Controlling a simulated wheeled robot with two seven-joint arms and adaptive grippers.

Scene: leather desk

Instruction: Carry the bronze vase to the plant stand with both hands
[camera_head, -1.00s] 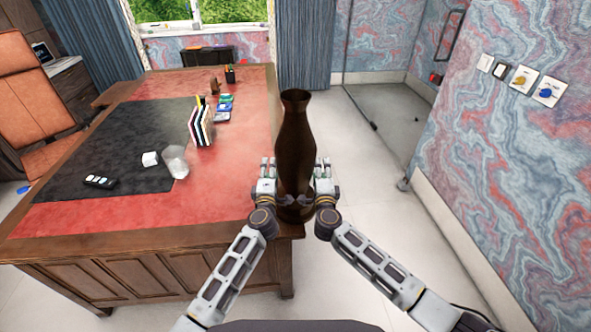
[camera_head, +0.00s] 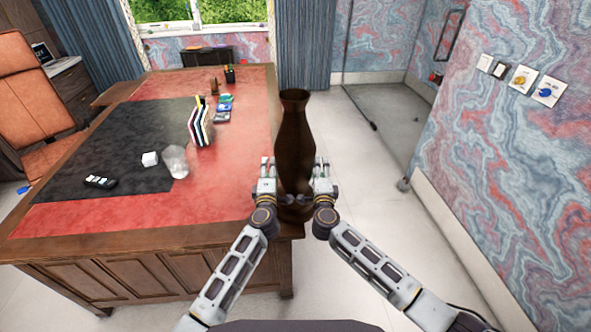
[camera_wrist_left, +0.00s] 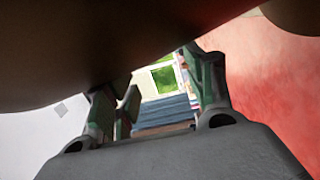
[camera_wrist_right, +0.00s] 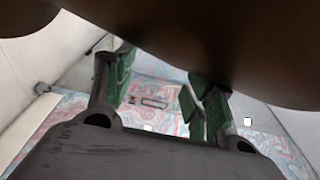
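The tall dark bronze vase (camera_head: 296,145) stands upright between my two grippers in the head view, at the right edge of the desk. My left gripper (camera_head: 267,164) is at its left side and my right gripper (camera_head: 322,166) at its right side, both low on the body. In the left wrist view the vase (camera_wrist_left: 90,45) fills the top, and the fingers are spread with a clear gap. In the right wrist view the vase (camera_wrist_right: 235,45) also fills the top, with the fingers apart. Contact is hard to confirm. No plant stand is in view.
The wooden desk (camera_head: 240,217) lies left of the vase, with books (camera_head: 199,127), a glass (camera_head: 175,161), a white cube (camera_head: 150,159) and a dark remote (camera_head: 99,181) on it. Open pale floor (camera_head: 370,170) lies to the right, bounded by the marbled wall (camera_head: 520,160).

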